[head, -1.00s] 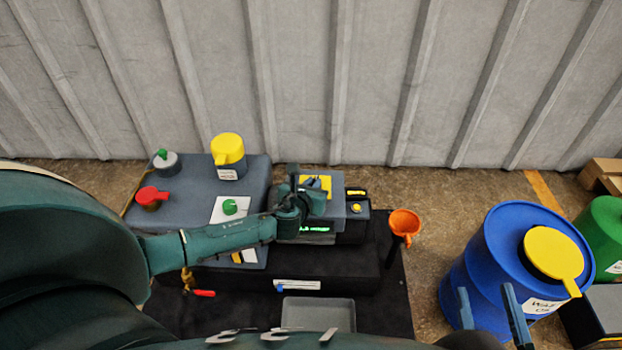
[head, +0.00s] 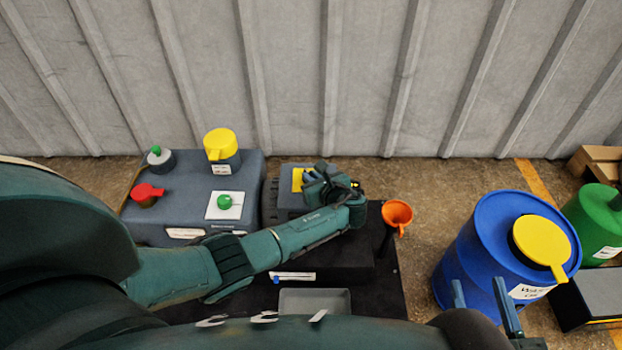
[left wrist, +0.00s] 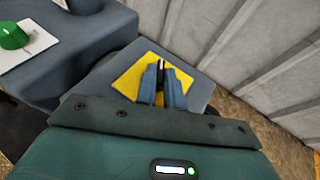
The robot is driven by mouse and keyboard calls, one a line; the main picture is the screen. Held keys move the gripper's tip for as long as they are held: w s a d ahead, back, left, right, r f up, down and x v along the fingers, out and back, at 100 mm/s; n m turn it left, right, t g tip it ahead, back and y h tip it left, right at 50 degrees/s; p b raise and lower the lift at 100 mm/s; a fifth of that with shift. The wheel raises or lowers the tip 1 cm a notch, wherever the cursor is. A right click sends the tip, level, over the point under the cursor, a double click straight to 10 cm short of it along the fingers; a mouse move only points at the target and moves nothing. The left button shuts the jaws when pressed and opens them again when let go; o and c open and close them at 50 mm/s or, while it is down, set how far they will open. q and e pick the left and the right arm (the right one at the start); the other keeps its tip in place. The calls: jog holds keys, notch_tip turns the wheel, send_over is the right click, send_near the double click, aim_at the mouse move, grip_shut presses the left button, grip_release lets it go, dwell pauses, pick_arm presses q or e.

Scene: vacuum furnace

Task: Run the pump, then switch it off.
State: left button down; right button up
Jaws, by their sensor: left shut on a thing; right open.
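The pump's grey body (head: 175,212) stands at the left on a dark mat, with its grey motor box (head: 288,204) to the right. A yellow plate (head: 298,179) lies on the motor box; it also shows in the left wrist view (left wrist: 130,82). My left gripper (head: 312,178) is over this plate. In the left wrist view its fingers (left wrist: 165,78) are shut on a small dark switch lever (left wrist: 161,66) with a pale top. The lever is mostly hidden by the fingers. My right gripper (head: 482,300) is open and empty, in front of the blue drum.
The pump carries a yellow cap (head: 220,142), a green knob (head: 225,202) and a red valve handle (head: 147,190). An orange funnel (head: 397,214) stands right of the motor. A grey tray (head: 315,300) lies in front. A blue drum (head: 478,250) stands at the right; a corrugated wall closes the back.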

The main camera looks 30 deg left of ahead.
pick_arm(q)
jog(key=shift+n+g, duration=0.3)
jog(key=shift+g, duration=0.1)
pick_arm(e)
jog(key=shift+a, duration=0.15)
pick_arm(q)
jog(key=c, duration=1.5)
grip_release()
pick_arm(e)
jog(key=shift+r, duration=0.1)
pick_arm(q)
jog(key=shift+s+d+r, duration=0.1)
jog(key=shift+d+r, duration=0.1)
jog(key=shift+d, duration=0.1)
jog(key=p+v, duration=0.5)
jog(key=v, duration=0.7)
jog(key=shift+s+d+f, duration=0.15)
jog(key=shift+s+d, duration=0.05)
pick_arm(e)
jog(key=m+g+h, duration=0.1)
jog(key=d+g+h, duration=0.1)
jog(key=g, duration=0.1)
jog(key=shift+s+d+f+m, duration=0.2)
jog(key=shift+s+d+m, duration=0.1)
jog(key=shift+s+m, duration=0.1)
